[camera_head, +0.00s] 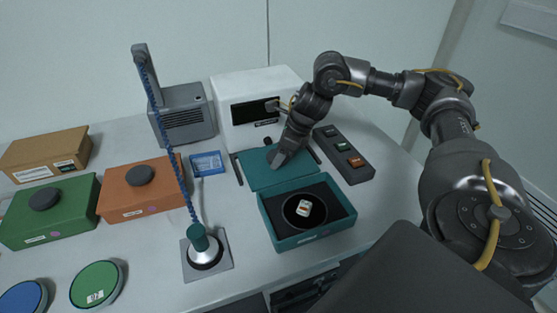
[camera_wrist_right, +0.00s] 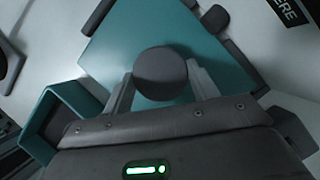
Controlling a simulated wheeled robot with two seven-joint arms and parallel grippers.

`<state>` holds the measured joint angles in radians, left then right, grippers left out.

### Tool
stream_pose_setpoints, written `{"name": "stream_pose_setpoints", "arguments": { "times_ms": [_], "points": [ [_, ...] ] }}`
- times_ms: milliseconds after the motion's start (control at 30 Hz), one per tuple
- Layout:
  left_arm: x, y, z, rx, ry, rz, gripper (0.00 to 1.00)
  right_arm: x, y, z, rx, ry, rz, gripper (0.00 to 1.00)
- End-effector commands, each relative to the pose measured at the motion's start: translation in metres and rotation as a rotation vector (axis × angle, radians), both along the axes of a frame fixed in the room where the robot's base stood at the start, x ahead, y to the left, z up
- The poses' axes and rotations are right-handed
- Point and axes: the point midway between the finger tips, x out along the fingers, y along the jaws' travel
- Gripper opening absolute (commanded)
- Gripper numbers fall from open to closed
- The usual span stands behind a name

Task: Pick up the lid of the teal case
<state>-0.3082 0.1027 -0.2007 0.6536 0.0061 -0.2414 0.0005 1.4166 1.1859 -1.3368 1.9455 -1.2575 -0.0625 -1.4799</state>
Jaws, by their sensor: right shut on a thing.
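The teal case (camera_head: 272,234) stands open on the table, with a dark inside. A small white item with coloured marks (camera_head: 302,211) sits on a dark round spot in it. Its flat teal lid (camera_head: 259,180) is just behind the case; in the wrist view the lid (camera_wrist_right: 110,45) fills the middle. My right gripper (camera_head: 278,160) is over the lid, its fingers on either side of the lid's dark round knob (camera_wrist_right: 160,70), shut on it. I cannot tell whether the lid is raised off its place. My left gripper is not in view.
Dark bars (camera_head: 236,168) flank the lid. A button box (camera_head: 343,155) stands at its right, a white machine (camera_head: 237,84) behind. A stand with a blue cord (camera_head: 207,264) is left of the case. Green (camera_head: 53,225) and orange (camera_head: 122,203) boxes stand further left.

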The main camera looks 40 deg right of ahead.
Motion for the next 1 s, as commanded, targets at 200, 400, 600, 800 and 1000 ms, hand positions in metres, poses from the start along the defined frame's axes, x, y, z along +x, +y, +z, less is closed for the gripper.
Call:
{"name": "stream_pose_setpoints", "arguments": {
  "times_ms": [200,400,600,800,1000],
  "points": [
    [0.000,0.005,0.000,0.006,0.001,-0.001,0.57,0.001,0.001,0.007,0.002,-0.003,0.000,0.31],
    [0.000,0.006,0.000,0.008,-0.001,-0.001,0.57,0.001,0.001,0.032,0.002,-0.006,0.001,0.31],
    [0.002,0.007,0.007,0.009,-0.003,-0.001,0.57,0.002,0.000,0.088,0.001,-0.008,0.000,0.31],
    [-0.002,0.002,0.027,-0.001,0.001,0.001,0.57,0.001,0.000,0.139,-0.001,-0.007,0.001,0.31],
    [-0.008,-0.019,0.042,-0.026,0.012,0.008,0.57,0.001,0.000,0.183,0.000,-0.006,-0.001,0.31]
  ]
}}
